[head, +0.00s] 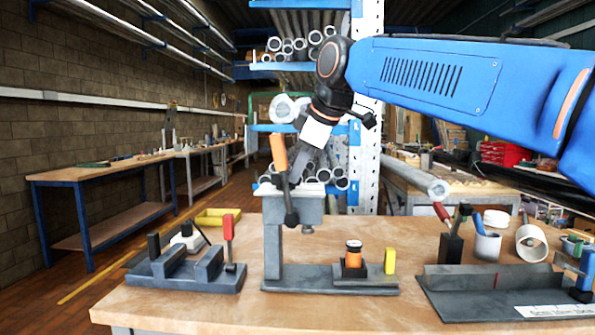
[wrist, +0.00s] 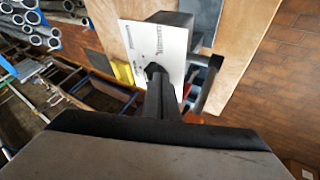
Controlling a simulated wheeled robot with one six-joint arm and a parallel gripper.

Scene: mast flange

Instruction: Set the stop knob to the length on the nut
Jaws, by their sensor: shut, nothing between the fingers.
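A grey press (head: 300,208) stands mid-bench, with a white plate on its top. In the wrist view the white plate (wrist: 155,45) carries small dark and reddish printed marks, too small to read. My gripper (wrist: 155,72) is shut and empty, its fingertips over the plate; I cannot tell if they touch it. In the head view my gripper (head: 298,178) points down beside the orange-handled lever (head: 279,152). The stop knob is not clearly visible; my fingers may hide it. An orange and black part (head: 353,256) stands on the press base. I cannot pick out the nut or its length mark.
A right fixture (head: 490,283) bears a white scale strip (head: 555,311). The front bench strip (head: 250,315) is clear.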

